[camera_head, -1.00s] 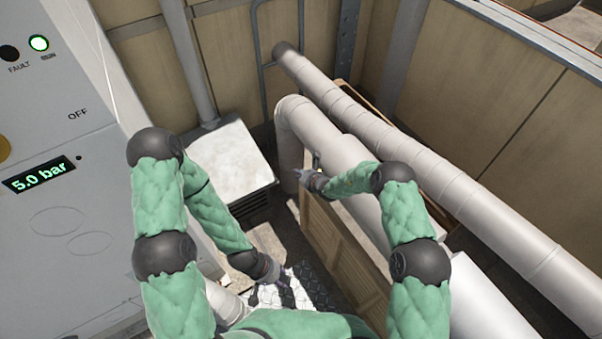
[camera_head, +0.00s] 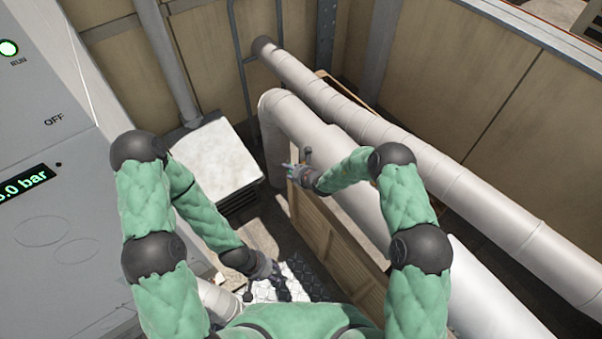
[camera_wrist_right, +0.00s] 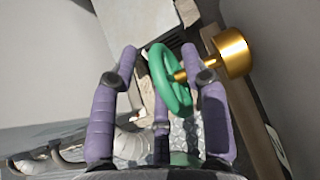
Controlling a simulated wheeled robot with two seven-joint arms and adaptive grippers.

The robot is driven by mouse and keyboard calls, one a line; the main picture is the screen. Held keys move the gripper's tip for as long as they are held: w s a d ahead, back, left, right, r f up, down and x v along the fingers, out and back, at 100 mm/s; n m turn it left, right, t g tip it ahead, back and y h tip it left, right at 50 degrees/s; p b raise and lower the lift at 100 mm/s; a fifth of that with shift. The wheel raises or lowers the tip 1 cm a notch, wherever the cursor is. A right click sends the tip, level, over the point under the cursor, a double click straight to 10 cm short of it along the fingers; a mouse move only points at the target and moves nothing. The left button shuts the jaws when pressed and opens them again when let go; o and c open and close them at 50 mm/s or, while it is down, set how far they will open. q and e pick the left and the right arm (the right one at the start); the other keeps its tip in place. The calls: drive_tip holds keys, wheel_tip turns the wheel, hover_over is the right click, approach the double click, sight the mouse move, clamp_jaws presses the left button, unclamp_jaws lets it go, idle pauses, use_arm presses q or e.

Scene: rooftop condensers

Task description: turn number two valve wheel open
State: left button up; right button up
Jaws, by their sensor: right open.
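A green valve wheel (camera_wrist_right: 158,70) on a brass-coloured stem (camera_wrist_right: 231,53) shows in the right wrist view. It lies between the purple fingers of my right gripper (camera_wrist_right: 162,62), which is open around it. I cannot tell whether any finger touches the wheel, and no number on it can be read. In the head view my right gripper (camera_head: 297,172) is small, beside the large pipe and above the wooden crate. My left gripper (camera_head: 276,284) hangs low over a white patterned surface, with its fingers too small to read.
A wooden crate (camera_head: 335,245) stands below my right arm. Large white pipes (camera_head: 430,165) run along its right side. A grey panel (camera_head: 60,190) with a pressure display is at the left. A white-topped box (camera_head: 215,158) stands behind.

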drive_tip(key=v, duration=0.8)
